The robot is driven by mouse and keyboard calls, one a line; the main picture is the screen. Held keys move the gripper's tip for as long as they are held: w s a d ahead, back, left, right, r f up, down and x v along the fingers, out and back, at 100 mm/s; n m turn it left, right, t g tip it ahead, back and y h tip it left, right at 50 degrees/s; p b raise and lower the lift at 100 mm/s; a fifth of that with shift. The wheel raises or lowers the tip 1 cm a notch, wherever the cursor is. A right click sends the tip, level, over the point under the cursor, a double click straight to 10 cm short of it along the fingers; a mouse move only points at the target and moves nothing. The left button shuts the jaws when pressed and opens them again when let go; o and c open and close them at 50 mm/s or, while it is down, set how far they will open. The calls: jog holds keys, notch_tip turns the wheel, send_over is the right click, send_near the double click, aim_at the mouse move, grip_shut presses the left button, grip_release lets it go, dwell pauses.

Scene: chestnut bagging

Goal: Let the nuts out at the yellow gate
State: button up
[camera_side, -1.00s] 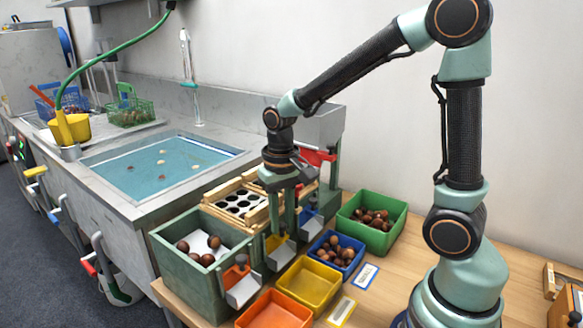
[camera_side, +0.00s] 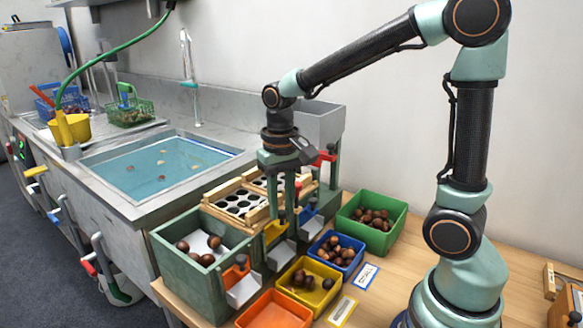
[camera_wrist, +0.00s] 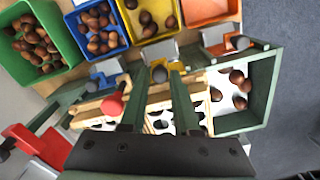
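The yellow gate (camera_side: 275,231) stands raised above the line of its neighbours at the front of the sorting unit. Its grey knob (camera_wrist: 160,74) shows between my two fingers in the wrist view. My gripper (camera_wrist: 158,72) points down over it, fingers apart, with a narrow gap beside the knob; it also shows in the side view (camera_side: 284,218). The yellow bin (camera_side: 324,302) below the chute (camera_side: 281,254) holds several brown nuts, seen also in the wrist view (camera_wrist: 146,22). My fingers partly hide the gate in the side view.
The orange gate (camera_side: 236,271) and blue gate (camera_side: 308,212) flank the yellow one. An empty orange bin (camera_side: 274,312), a blue bin (camera_side: 350,268) and a green bin (camera_side: 400,232) with nuts stand nearby. A red handle (camera_side: 325,158) sticks out behind my gripper.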

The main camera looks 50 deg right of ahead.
jog(key=o, duration=0.3)
jog(key=shift+r, duration=0.1)
notch_tip(320, 180, up, 12)
dwell(0.5)
jog(key=n+t, duration=0.5)
jog(key=t, duration=0.1)
send_near(285, 214)
jog(key=shift+a+r, duration=0.2)
